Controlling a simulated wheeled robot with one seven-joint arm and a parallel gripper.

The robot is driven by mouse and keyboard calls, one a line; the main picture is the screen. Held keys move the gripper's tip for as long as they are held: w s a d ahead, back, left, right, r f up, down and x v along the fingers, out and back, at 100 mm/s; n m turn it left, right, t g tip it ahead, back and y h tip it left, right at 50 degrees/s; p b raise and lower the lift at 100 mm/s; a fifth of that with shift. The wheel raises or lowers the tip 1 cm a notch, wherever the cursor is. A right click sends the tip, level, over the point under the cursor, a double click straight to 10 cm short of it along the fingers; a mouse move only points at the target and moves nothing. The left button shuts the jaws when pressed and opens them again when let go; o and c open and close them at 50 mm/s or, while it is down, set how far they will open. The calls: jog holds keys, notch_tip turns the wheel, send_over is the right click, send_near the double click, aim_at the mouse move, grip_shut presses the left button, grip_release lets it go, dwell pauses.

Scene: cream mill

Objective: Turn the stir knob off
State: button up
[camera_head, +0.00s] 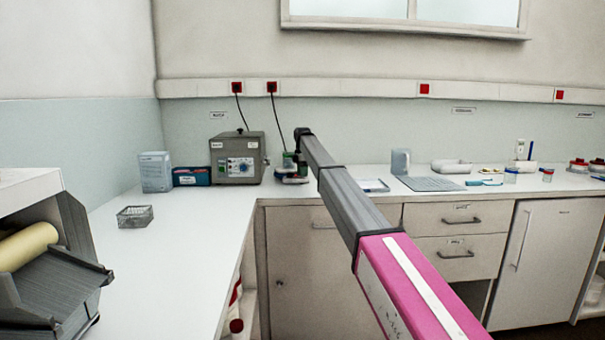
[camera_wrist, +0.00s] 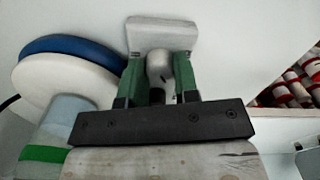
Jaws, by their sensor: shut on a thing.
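In the wrist view, my gripper (camera_wrist: 158,72) has two green fingers on either side of a short pale grey rounded piece (camera_wrist: 159,62), which looks like the stir knob. The fingers are shut on it. A pale grey block (camera_wrist: 162,35) lies just beyond the fingertips. Any pointer or mark on the knob is too blurred to read. In the head view, my arm reaches to the back bench, and its end (camera_head: 301,158) is beside a small cluster of items (camera_head: 290,178). The knob itself is hidden there.
White and blue discs (camera_wrist: 62,75) and a green-banded vessel (camera_wrist: 45,153) are close left in the wrist view. Red-and-white items (camera_wrist: 300,85) are at right. A wire basket (camera_head: 135,216) sits on the left bench.

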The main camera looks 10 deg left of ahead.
jog(key=shift+r, duration=0.1)
dwell(0.3)
jog(key=o, duration=0.9)
notch_tip(320, 180, up, 11)
jog(key=shift+f, duration=0.15)
